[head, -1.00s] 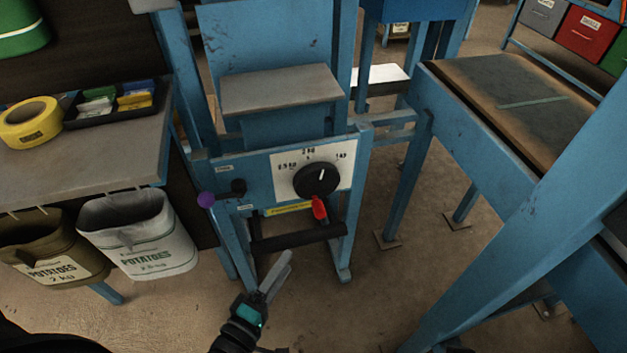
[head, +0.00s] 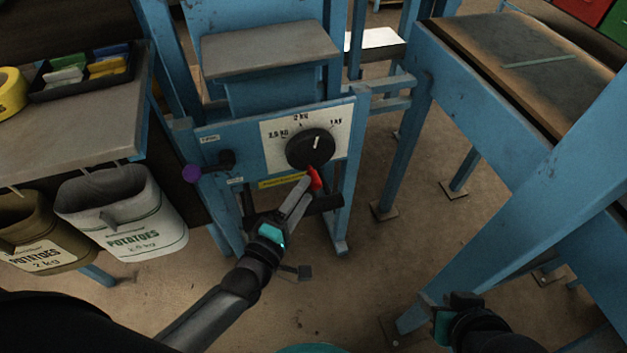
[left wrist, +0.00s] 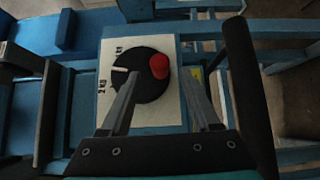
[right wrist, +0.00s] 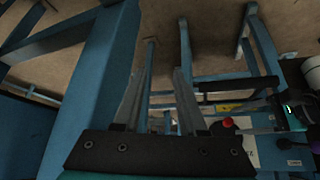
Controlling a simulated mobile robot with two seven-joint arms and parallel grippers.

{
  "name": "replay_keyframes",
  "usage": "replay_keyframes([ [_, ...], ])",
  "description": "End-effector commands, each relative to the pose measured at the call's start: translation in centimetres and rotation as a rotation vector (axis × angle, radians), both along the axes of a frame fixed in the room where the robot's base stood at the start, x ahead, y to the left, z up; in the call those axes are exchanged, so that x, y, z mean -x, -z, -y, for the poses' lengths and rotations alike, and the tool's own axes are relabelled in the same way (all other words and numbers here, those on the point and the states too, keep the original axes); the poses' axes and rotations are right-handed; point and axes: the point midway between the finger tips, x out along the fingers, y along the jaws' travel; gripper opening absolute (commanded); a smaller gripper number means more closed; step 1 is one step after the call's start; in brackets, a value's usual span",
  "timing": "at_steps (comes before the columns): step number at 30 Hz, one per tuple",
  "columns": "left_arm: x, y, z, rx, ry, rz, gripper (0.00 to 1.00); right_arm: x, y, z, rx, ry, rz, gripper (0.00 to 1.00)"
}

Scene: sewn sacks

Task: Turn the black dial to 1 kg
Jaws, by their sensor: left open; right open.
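The black dial (head: 311,149) sits on a white scale plate on the blue machine's front. Its white mark points up and slightly right, between the 2 kg and 1 kg labels. A red knob (head: 315,179) is just below the dial in the head view; in the left wrist view the red knob (left wrist: 159,66) overlaps the dial (left wrist: 148,88). My left gripper (head: 305,187) is open in front of the plate, its fingertips close to the red knob; contact cannot be told. My right gripper (right wrist: 163,72) is open and empty, low at the right in the head view (head: 460,300).
A purple-knobbed lever (head: 191,173) is left of the plate, and a dark bar crosses below it. Potato sacks (head: 122,215) hang at the left below a bench. A slanting blue beam (head: 520,200) stands beside my right arm. Floor between is open.

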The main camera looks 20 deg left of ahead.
Motion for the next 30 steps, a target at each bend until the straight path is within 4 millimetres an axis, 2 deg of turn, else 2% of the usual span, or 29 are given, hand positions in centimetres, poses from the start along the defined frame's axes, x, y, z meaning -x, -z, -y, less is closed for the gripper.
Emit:
replay_keyframes([
  [6,-2.1,0.1,0.4,-0.001,-0.001,0.002,0.63,-1.4,0.6,-1.7,-0.05,-0.024,0.112,0.41],
  [15,-4.2,0.1,0.8,-0.001,0.0,0.0,0.63,-2.7,0.5,-3.5,-0.113,-0.045,0.245,0.41],
  [30,-4.9,0.1,0.9,0.0,0.0,-0.001,0.63,-3.0,0.3,-4.1,-0.135,-0.051,0.291,0.41],
])
